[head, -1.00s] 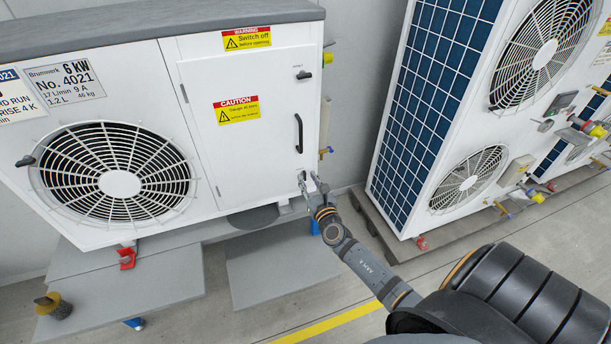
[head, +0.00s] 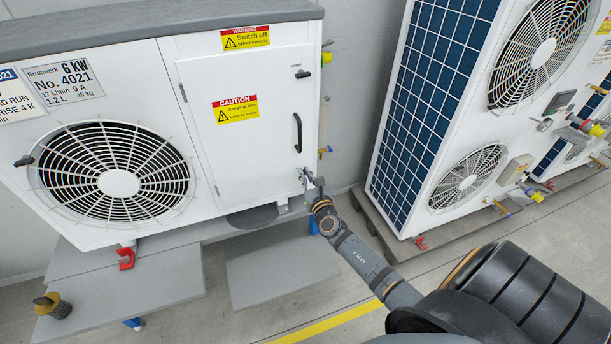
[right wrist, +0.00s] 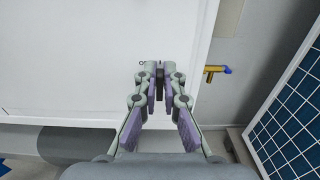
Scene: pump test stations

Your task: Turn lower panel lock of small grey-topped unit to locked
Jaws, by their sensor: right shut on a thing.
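The small grey-topped unit (head: 215,170) is white, with a fan at the left and a front panel (head: 245,150) at the right. The panel has an upper lock (head: 303,75) with a dark lever and a black handle (head: 298,132). My right gripper (head: 305,178) is at the panel's lower right corner, over the lower lock, which it hides in the head view. In the right wrist view the fingertips (right wrist: 161,75) are shut on the small dark knob of the lower lock (right wrist: 160,88). A small mark shows beside them, too small to read. My left gripper is not in view.
A larger white unit (head: 469,180) with blue grilles stands to the right on a pallet. A yellow pipe fitting (right wrist: 214,70) sticks out beside the small unit. Grey slabs (head: 275,262) lie on the floor below it.

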